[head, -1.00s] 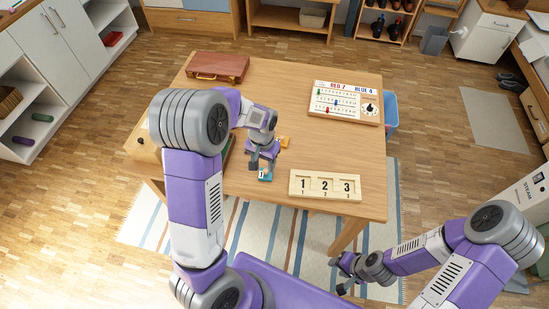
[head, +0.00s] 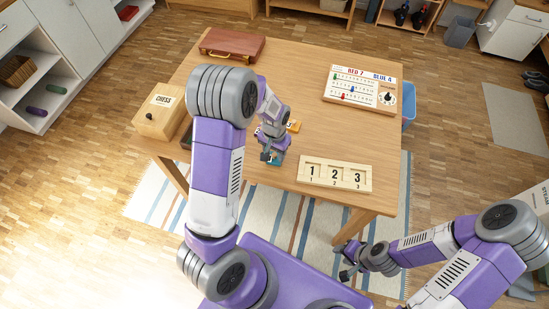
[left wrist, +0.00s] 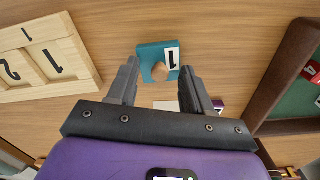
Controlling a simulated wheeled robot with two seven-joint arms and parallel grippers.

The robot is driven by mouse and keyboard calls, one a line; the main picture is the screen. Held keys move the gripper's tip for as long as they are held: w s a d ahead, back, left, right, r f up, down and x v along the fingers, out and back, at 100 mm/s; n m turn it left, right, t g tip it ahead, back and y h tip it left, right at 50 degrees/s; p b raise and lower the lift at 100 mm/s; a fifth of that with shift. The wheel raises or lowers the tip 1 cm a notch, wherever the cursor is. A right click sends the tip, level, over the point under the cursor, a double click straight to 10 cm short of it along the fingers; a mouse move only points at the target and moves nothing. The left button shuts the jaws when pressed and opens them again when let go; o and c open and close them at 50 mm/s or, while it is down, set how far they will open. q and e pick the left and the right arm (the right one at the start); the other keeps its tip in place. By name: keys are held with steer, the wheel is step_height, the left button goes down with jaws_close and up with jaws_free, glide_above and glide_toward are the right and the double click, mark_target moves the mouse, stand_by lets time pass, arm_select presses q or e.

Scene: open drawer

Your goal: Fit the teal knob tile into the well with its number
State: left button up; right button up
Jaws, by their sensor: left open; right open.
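The teal knob tile (left wrist: 147,50) lies on the table in the left wrist view. It has a round wooden knob (left wrist: 160,72) and a white label reading 1. In the head view the tile (head: 276,161) is partly hidden by my left gripper (head: 269,158). That gripper (left wrist: 156,80) is open, its fingers pointing at the tile with the knob between their lines; I see no grip on it. The wooden tray (head: 335,188) has wells marked 1, 2 and 3, which look empty. It also shows in the left wrist view (left wrist: 85,62). My right gripper (head: 345,266) is open, off the table's front edge.
An orange tile (head: 293,126) lies just beyond my left gripper. A chess box (head: 158,117), a brown case (head: 232,45) and a scoreboard (head: 360,90) stand on the table. A dark-framed green board (left wrist: 300,75) is at the right in the left wrist view. Table room is clear around the tray.

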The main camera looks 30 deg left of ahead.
arm_select(q)
jaws_close()
